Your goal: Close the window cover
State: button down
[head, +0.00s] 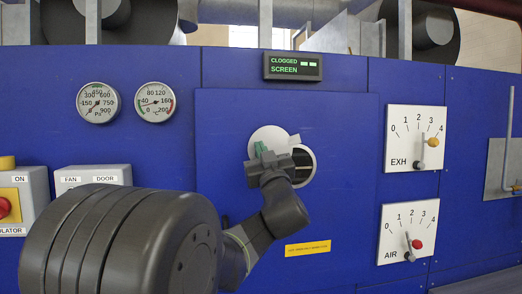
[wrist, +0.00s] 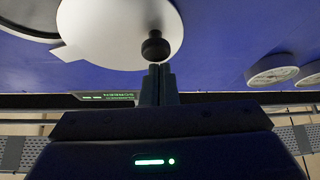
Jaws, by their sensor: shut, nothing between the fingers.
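The window cover is a white round plate (head: 265,134) on the blue panel, swung up and left of the round window (head: 304,166). Part of the dark window opening shows uncovered at the cover's lower right. In the wrist view the cover (wrist: 105,25) fills the upper middle, with a black knob (wrist: 155,47) near its edge and a small tab at its side. My gripper (wrist: 157,70) is shut and empty, its fingertips close beside the knob; I cannot tell whether they touch. In the head view my gripper (head: 261,150) hides part of the cover and the knob.
A lit display (head: 292,67) reading "CLOGGED SCREEN" is above. Two gauges (head: 155,102) are at the left, and the EXH lever plate (head: 416,138) and AIR lever plate (head: 408,232) at the right. A yellow label (head: 307,248) is below the window.

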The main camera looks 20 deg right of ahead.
jog(key=shift+f, duration=0.1)
jog(key=shift+d+f+n+y+b, duration=0.1)
jog(key=shift+f+n+y+b, duration=0.35)
jog(key=shift+n, duration=0.25)
jog(key=shift+y, duration=0.25)
jog(key=shift+s+d+f+n+g+y+b, duration=0.55)
jog(key=shift+d+f+n+g+y, duration=0.7)
jog(key=shift+n, duration=1.8)
jog(key=shift+s+d+f+n+g+y+b, duration=0.2)
jog(key=shift+d+f+n+g+y+b, duration=0.6)
jog(key=shift+d+f+n+y, duration=1.55)
jog(key=shift+s+d+f+n+g+y+b, duration=0.5)
jog(key=shift+d+n+g, duration=0.6)
jog(key=shift+n, duration=2.6)
jog(key=shift+w+d+r, duration=0.1)
